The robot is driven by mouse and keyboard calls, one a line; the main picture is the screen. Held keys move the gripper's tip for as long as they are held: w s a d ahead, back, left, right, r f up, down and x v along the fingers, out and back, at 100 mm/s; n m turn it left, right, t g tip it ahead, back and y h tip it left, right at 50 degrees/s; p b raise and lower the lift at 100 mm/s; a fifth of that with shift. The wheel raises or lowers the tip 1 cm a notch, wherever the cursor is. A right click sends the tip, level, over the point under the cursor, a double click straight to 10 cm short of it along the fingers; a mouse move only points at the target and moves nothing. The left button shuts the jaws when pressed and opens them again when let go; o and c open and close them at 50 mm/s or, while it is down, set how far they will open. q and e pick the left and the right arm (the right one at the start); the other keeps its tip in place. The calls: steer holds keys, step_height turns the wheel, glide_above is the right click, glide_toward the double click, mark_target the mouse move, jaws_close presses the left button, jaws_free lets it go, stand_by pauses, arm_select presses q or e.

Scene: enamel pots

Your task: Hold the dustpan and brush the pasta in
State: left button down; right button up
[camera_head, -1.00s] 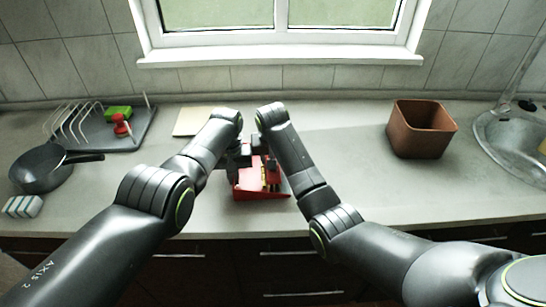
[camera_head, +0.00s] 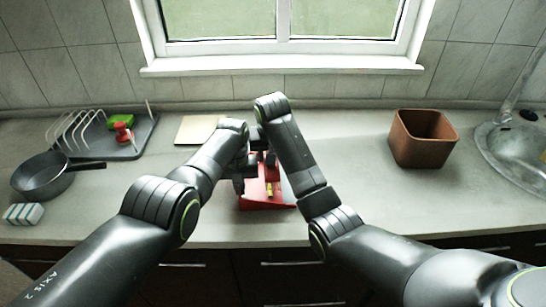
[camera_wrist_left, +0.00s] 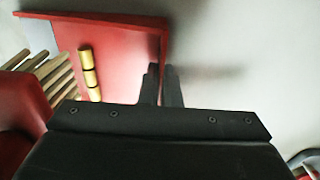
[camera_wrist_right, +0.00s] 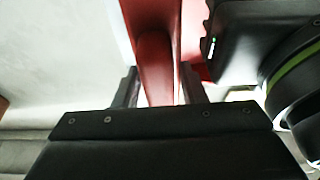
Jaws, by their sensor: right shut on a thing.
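A red dustpan (camera_head: 262,204) lies on the counter below the window, and its red pan (camera_wrist_left: 120,50) fills the upper left wrist view. Yellow pasta tubes (camera_wrist_left: 88,72) lie in a row on the pan; yellow also shows in the head view (camera_head: 270,189). My left gripper (camera_wrist_left: 161,85) has its fingers close together around the pan's side wall. My right gripper (camera_wrist_right: 158,88) is shut on the red handle of the brush (camera_wrist_right: 154,55). The brush's pale bristles (camera_wrist_left: 38,72) are beside the pasta in the left wrist view. My arms hide much of both tools.
A brown square pot (camera_head: 423,140) stands right of the arms, with a sink (camera_head: 515,150) beyond it. At left are a dark pan (camera_head: 42,177), a dish rack (camera_head: 120,145) and a sponge (camera_head: 24,213). A beige board (camera_head: 196,129) lies behind my left arm.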

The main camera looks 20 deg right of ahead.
arm_select(q)
steer(key=shift+s+d, duration=0.1)
steer(key=c, duration=1.6)
jaws_free()
arm_select(e)
steer(key=shift+w+f, duration=0.1)
steer(key=shift+f, duration=0.05)
arm_select(q)
steer(key=shift+o, duration=0.2)
steer(key=shift+w+r, duration=0.2)
steer(key=shift+r, duration=0.05)
